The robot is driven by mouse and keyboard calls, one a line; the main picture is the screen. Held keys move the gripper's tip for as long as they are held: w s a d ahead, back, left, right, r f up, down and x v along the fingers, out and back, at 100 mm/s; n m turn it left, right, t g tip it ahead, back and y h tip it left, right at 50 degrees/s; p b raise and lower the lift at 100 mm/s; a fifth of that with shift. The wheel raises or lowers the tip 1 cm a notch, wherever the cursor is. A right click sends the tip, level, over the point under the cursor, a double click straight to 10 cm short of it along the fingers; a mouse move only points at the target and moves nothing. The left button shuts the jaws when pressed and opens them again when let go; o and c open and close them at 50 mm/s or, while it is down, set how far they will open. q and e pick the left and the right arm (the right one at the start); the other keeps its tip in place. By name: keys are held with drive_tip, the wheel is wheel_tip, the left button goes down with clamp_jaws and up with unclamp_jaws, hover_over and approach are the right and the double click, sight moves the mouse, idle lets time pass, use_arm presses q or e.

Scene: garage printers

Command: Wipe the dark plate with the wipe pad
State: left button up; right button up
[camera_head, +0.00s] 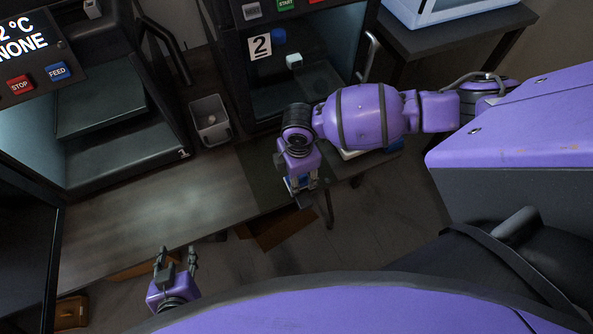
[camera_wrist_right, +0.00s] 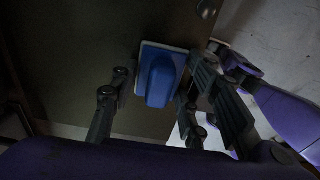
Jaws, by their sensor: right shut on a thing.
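The dark plate (camera_head: 258,178) lies flat on the bench in front of the printer marked 2, partly hidden by my right arm. Its dark surface also fills much of the right wrist view (camera_wrist_right: 80,50). My right gripper (camera_head: 301,190) is over the plate's right part, pointing down. It is shut on the blue wipe pad (camera_wrist_right: 160,80), which has a pale base. The pad appears at or close above the plate; contact is not clear. My left gripper (camera_head: 177,257) is open and empty, in front of the bench's near edge.
A grey bin (camera_head: 210,121) with a small item inside stands left of the plate, between two printers. Printer 2 (camera_head: 290,75) stands open behind the plate. The bench (camera_head: 150,215) is bare on the left. A pale object (camera_head: 350,155) is mostly hidden under my right arm.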

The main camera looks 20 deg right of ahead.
drive_tip(key=shift+s+f, duration=0.2)
drive_tip(key=shift+s, duration=0.8)
use_arm(q)
drive_tip(key=shift+s+f, duration=0.3)
use_arm(e)
drive_tip(key=shift+s+f, duration=0.1)
drive_tip(key=shift+s, duration=0.2)
use_arm(q)
drive_tip(key=shift+a, duration=0.1)
use_arm(e)
drive_tip(key=r, duration=0.4)
drive_tip(key=shift+w+r, duration=0.2)
drive_tip(key=shift+r, duration=0.15)
use_arm(q)
drive_tip(key=shift+w+r, duration=0.25)
use_arm(e)
drive_tip(key=shift+r, duration=0.8)
use_arm(q)
drive_tip(key=shift+s+f, duration=0.1)
drive_tip(key=shift+f, duration=0.05)
use_arm(e)
wheel_tip(320, 180, up, 3)
